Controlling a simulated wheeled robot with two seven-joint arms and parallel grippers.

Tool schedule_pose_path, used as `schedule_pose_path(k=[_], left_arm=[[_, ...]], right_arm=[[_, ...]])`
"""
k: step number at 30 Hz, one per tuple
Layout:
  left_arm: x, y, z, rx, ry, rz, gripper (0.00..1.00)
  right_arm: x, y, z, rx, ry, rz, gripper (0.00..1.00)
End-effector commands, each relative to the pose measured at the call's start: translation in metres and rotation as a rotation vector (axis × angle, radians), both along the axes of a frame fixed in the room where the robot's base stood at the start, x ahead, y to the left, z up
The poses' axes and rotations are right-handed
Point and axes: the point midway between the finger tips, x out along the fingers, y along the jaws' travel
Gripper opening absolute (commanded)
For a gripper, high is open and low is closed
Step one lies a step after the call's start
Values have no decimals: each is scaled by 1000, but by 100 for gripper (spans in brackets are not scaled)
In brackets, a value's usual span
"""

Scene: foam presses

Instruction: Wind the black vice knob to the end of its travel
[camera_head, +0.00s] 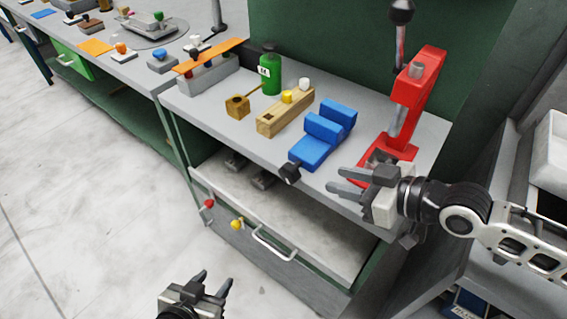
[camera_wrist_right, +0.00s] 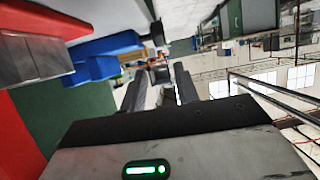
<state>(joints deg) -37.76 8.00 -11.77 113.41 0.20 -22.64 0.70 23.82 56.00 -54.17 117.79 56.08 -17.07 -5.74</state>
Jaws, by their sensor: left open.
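The blue vice (camera_head: 322,137) stands on the grey bench top, and its black knob (camera_head: 289,172) sticks out at the front edge. The fingers also show in the right wrist view (camera_wrist_right: 160,85). My left gripper (camera_head: 216,280) is open and empty, low in front of the drawer.
A red press (camera_head: 405,105) stands close behind my right gripper. An open drawer (camera_head: 305,245) juts out below the bench. The floor at left is clear.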

Motion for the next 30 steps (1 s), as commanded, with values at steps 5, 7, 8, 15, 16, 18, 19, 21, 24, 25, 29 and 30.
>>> schedule_pose_path(k=[5, 7, 8, 15, 16, 18, 19, 21, 24, 25, 29, 30], left_arm=[[1, 1, 6, 1, -2, 2, 44], [2, 1, 8, 1, -4, 2, 44], [2, 1, 8, 1, -4, 3, 44], [3, 3, 8, 6, -1, 5, 44], [2, 3, 7, 7, 1, 6, 44], [2, 3, 6, 7, 4, 6, 44], [2, 3, 6, 7, 4, 6, 44], [2, 4, 5, 8, 3, 7, 44], [2, 3, 5, 8, 2, 7, 44], [2, 4, 5, 8, 2, 7, 44], [2, 3, 6, 7, 1, 6, 44], [2, 3, 6, 7, 1, 6, 44]], right_arm=[[15, 23, -9, 4, 2, 0, 31], [24, 35, -14, 6, 2, 1, 31], [27, 40, -17, 6, 2, 1, 31], [56, 79, -38, 3, 1, 1, 31], [59, 83, -41, 2, 2, 1, 31], [66, 92, -46, 2, 0, 1, 31], [68, 96, -47, 2, 0, 1, 31], [74, 103, -52, 2, 0, 1, 31], [79, 110, -56, 1, -1, 0, 31], [80, 112, -56, 1, 0, 0, 31], [83, 115, -59, 1, 1, 1, 31], [83, 116, -59, 1, 1, 1, 31]])
